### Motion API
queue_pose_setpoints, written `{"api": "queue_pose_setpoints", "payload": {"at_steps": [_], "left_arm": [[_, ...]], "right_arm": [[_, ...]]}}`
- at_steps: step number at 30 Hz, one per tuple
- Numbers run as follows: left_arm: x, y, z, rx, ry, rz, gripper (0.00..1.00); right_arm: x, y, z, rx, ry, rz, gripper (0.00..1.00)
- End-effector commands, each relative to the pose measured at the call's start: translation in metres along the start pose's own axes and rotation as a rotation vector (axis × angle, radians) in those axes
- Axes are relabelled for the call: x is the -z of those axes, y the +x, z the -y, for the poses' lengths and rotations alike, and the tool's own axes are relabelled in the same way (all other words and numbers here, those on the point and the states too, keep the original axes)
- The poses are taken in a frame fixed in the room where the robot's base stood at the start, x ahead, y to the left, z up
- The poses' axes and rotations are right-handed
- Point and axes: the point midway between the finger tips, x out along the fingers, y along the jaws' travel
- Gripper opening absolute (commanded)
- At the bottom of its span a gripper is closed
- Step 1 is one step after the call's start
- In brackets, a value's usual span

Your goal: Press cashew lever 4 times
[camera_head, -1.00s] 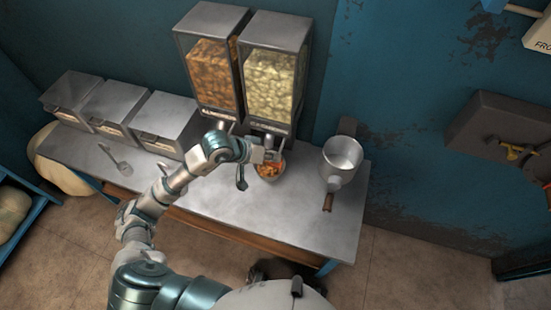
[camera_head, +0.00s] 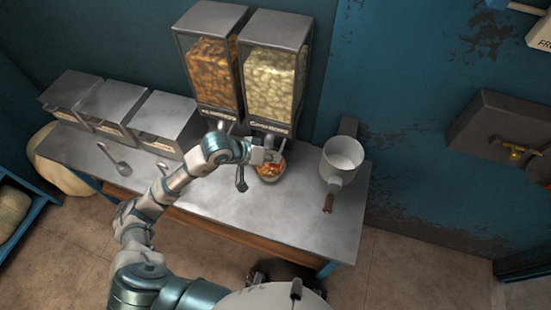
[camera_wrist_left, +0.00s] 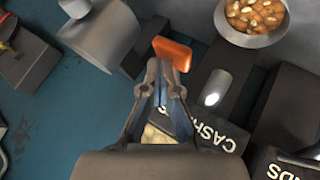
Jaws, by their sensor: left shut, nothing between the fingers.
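The cashew dispenser (camera_head: 272,72) is the right one of two tall clear hoppers, filled with pale nuts. Its CASHEWS label (camera_wrist_left: 213,133) shows in the left wrist view. An orange piece (camera_wrist_left: 172,52), which looks like its lever, lies just past my fingertips; whether they touch it I cannot tell. My left gripper (camera_head: 272,156) is shut and empty in front of the dispenser's base, above a bowl. It also shows in the left wrist view (camera_wrist_left: 163,72). The bowl (camera_wrist_left: 228,28) holds orange-brown pieces. My right gripper is not in view.
The almond dispenser (camera_head: 213,75) stands directly left of the cashew one. A grey pot (camera_head: 343,157) with a brown handle stands at the right of the metal counter (camera_head: 290,222). Several lidded bins (camera_head: 163,122) and a scoop (camera_head: 122,167) are at the left. The counter front is clear.

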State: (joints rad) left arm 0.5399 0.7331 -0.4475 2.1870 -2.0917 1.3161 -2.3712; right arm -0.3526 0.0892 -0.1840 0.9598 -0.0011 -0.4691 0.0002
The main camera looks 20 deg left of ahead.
Motion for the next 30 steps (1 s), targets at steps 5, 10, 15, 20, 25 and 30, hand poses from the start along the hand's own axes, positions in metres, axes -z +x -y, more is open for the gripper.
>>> {"api": "queue_pose_setpoints", "payload": {"at_steps": [5, 10, 15, 20, 25, 30], "left_arm": [[0.001, -0.002, -0.001, 0.001, 0.000, 0.003, 0.00], [0.006, -0.008, -0.006, 0.002, 0.000, 0.002, 0.00], [0.012, -0.016, -0.012, 0.002, 0.001, 0.001, 0.00], [0.016, -0.022, -0.016, 0.002, 0.000, 0.001, 0.00], [0.017, -0.023, -0.017, 0.001, -0.001, 0.001, 0.00], [0.017, -0.023, -0.017, 0.001, -0.001, 0.001, 0.00]], "right_arm": [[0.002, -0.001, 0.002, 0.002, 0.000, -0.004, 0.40], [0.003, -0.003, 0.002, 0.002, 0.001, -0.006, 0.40], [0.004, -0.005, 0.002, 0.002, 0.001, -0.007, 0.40], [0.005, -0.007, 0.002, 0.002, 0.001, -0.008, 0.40], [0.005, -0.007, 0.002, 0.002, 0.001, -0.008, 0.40], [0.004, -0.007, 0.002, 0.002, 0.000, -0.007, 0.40]]}}
